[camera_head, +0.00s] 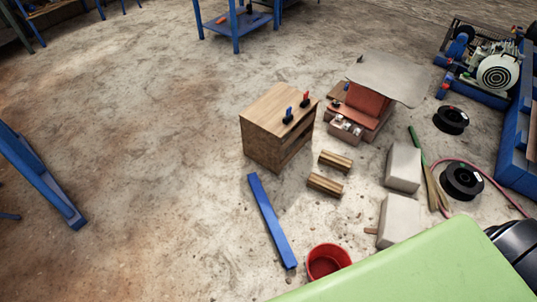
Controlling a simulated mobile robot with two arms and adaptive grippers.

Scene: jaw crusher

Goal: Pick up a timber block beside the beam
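Two timber blocks lie on the concrete floor right of the middle, one (335,161) farther back and one (325,185) nearer. They are short, brown and roughly parallel, with a gap between them. The blue beam (271,222) lies on the floor to their lower left, apart from both blocks. Neither of my grippers is in view.
A wooden cabinet (270,145) with small red and blue-handled items on top stands behind the blocks. Pale blocks (403,166) (399,218) stand to the right. A red bucket (327,261) is by the beam's near end. Black spools (461,181) lie farther right. The left floor is mostly clear.

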